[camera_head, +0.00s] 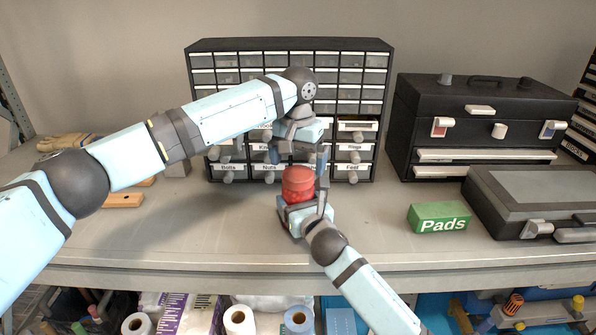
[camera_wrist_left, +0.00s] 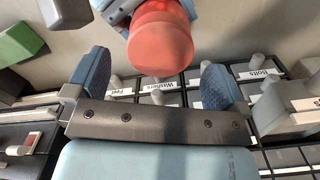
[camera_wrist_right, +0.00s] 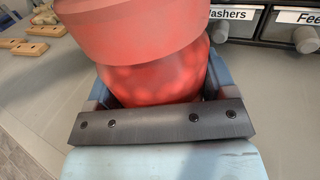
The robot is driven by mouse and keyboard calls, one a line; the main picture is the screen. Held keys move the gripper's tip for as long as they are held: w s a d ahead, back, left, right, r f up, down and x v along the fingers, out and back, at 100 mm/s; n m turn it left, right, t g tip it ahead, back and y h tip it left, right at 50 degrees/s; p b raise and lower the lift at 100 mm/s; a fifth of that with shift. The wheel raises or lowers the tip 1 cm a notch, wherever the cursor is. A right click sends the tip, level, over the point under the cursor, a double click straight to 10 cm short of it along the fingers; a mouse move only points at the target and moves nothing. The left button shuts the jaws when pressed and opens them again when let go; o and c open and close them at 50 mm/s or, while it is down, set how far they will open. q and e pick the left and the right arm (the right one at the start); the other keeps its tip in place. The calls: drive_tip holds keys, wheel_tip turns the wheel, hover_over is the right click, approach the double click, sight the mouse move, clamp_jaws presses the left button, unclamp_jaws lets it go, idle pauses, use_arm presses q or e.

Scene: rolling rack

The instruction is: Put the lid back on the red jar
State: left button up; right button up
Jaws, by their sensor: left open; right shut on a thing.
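The red jar (camera_head: 299,192) stands upright above the shelf top between the fingers of my right gripper (camera_head: 302,203), which is shut on its body. The red lid (camera_head: 298,174) sits on top of the jar. In the right wrist view the lid (camera_wrist_right: 135,30) is wider than the translucent jar body (camera_wrist_right: 155,82); I cannot tell whether it is fully seated. My left gripper (camera_head: 308,158) is open just above the jar, pointing down. In the left wrist view the lid (camera_wrist_left: 160,52) lies ahead of the open fingers, apart from both.
A drawer cabinet (camera_head: 228,60) with labelled drawers stands close behind the grippers. A black toolbox (camera_head: 480,115), a green Pads box (camera_head: 440,216) and a grey case (camera_head: 530,195) are at right. Wooden pieces (camera_head: 122,200) lie at left. The front shelf top is mostly clear.

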use_arm(q)
wheel_tip(320, 180, up, 9)
drive_tip(key=shift+f, duration=0.2)
use_arm(e)
drive_tip(key=o, duration=1.7)
drive_tip(key=v, duration=1.4)
use_arm(q)
drive_tip(key=shift+f, duration=0.25)
drive_tip(key=shift+s+f, duration=0.1)
use_arm(e)
drive_tip(key=shift+f, duration=0.1)
